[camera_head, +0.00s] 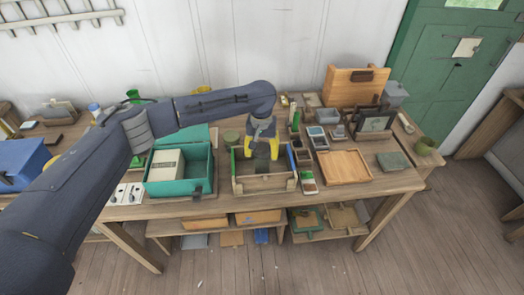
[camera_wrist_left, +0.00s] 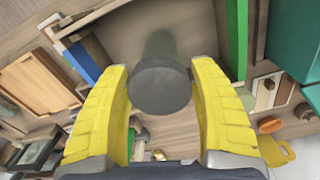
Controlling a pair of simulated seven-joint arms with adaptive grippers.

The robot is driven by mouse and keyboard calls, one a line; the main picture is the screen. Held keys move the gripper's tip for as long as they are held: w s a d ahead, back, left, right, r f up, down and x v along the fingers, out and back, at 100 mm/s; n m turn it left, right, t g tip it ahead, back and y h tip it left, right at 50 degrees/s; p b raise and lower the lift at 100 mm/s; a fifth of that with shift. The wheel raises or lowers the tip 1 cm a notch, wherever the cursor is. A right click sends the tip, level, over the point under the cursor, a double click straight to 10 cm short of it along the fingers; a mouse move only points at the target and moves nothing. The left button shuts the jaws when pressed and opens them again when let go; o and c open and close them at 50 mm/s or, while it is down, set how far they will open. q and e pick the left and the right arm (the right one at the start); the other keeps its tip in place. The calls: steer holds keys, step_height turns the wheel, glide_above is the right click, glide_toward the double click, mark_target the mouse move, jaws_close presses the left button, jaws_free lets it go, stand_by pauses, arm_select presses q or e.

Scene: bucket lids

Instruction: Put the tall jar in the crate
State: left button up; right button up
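The tall jar (camera_wrist_left: 160,88) is dark grey and round; I see its flat top between the two yellow fingers in the left wrist view. My left gripper (camera_head: 262,150) points down over the wooden crate (camera_head: 264,186), and its fingers (camera_wrist_left: 160,75) lie close along both sides of the jar. The jar's lower part is hidden, so I cannot tell whether it touches the crate floor. The crate is open-topped, with a blue strip on one side and a green one on the other. My right gripper is in neither view.
A teal open box (camera_head: 179,176) with a cream block stands left of the crate. Small trays and a wooden tray (camera_head: 343,167) lie right. A framed item (camera_head: 374,122) and upright wooden board (camera_head: 350,85) stand behind.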

arm_select(q)
steer(key=shift+o, duration=0.4)
steer(key=shift+r, duration=0.1)
step_height(320, 180, up, 12)
stand_by(0.4)
